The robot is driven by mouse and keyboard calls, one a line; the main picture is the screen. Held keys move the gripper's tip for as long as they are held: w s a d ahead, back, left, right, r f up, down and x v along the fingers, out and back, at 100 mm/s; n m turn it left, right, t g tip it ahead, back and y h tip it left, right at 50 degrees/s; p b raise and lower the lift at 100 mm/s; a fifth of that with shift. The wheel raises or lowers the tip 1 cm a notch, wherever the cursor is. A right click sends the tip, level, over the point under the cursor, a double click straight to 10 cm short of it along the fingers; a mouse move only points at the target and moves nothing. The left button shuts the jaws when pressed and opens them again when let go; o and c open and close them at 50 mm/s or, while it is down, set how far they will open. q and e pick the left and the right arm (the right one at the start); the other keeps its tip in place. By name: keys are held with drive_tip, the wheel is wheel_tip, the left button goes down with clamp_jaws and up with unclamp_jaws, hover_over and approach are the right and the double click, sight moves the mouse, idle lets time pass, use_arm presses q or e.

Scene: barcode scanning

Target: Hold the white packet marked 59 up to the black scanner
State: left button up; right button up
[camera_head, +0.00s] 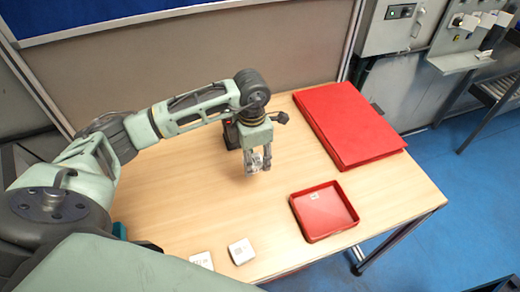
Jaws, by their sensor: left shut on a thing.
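My left gripper (257,165) reaches over the middle of the wooden table, pointing down. It is shut on a small pale thing, mostly hidden by the fingers; it looks like a white packet, and no number on it can be read. The black scanner (230,134) stands just behind and left of the gripper, partly covered by my arm. Two other white packets lie at the table's front edge: one (241,251) and, to its left, another (201,260) partly cut off by my own body. Their marks are too small to read. My right gripper is not in view.
A red tray (350,222) with a small white mark or thing inside stands at the front right. A large flat red slab (350,125) lies at the back right. The wooden table (190,200) is clear left of the gripper. A grey partition rises behind.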

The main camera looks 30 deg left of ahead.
use_arm(q)
drive_tip(key=shift+w+a+f+b, duration=0.1)
drive_tip(key=shift+a+f+b, duration=0.4)
drive_tip(key=shift+f+b, duration=0.4)
drive_tip(key=w+a+f+b, duration=0.2)
drive_tip(key=shift+f, duration=0.3)
drive_tip(key=shift+w+a+f, duration=0.1)
drive_tip(key=shift+w+a, duration=0.05)
drive_tip(key=shift+a, duration=0.1)
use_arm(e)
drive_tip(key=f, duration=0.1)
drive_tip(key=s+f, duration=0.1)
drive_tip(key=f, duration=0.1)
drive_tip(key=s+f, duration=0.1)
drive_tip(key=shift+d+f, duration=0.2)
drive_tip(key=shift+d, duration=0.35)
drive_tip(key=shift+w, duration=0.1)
